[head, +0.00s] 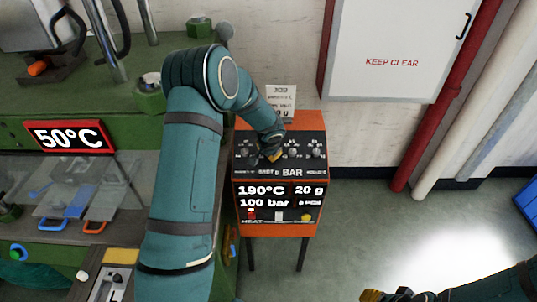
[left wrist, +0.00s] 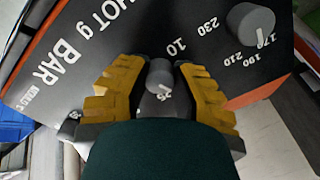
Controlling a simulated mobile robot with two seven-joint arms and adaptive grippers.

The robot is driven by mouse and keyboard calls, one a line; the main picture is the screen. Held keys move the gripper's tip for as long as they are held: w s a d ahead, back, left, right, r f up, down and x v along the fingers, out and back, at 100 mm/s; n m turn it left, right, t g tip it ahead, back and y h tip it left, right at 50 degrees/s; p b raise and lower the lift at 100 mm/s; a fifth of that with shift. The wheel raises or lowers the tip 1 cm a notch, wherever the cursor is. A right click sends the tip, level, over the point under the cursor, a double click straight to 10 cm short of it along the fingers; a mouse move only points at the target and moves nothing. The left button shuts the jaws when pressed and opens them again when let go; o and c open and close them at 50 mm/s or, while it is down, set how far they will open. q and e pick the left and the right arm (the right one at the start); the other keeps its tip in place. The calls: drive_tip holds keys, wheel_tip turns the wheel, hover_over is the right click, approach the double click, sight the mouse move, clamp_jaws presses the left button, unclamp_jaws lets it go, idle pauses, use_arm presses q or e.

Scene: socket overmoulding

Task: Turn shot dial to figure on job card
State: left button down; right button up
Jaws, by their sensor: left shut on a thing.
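The control box (head: 240,200) is orange with a black panel. Its display reads 190°C, 20 g and 100 bar. My left gripper (head: 270,152) is at its row of dials. In the left wrist view, the yellow fingers of my left gripper (left wrist: 160,88) are shut on the grey shot dial (left wrist: 159,73), one on each side. Scale figures 10 and 25 show near it, with "SHOT g" on the panel. The job card (head: 281,99) is a white sheet behind the box top; its figures are too small to read. My right gripper (head: 385,295) shows partly at the bottom edge.
Another grey dial (left wrist: 250,27) with a higher-numbered scale stands beside the held one. A green machine with a red 50°C display (head: 69,136) is at left. A white "KEEP CLEAR" cabinet (head: 390,40) and a red pipe (head: 440,110) are at the wall.

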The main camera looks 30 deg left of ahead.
use_arm(q)
drive_tip(key=shift+f+m+b, duration=0.1)
drive_tip(key=shift+m+b, duration=0.35)
drive_tip(key=shift+m, duration=1.25)
drive_tip(key=shift+s, duration=0.1)
drive_tip(key=c, duration=0.7)
unclamp_jaws()
drive_tip(key=shift+c, duration=0.2)
drive_tip(key=v, duration=1.2)
drive_tip(key=shift+d, duration=0.1)
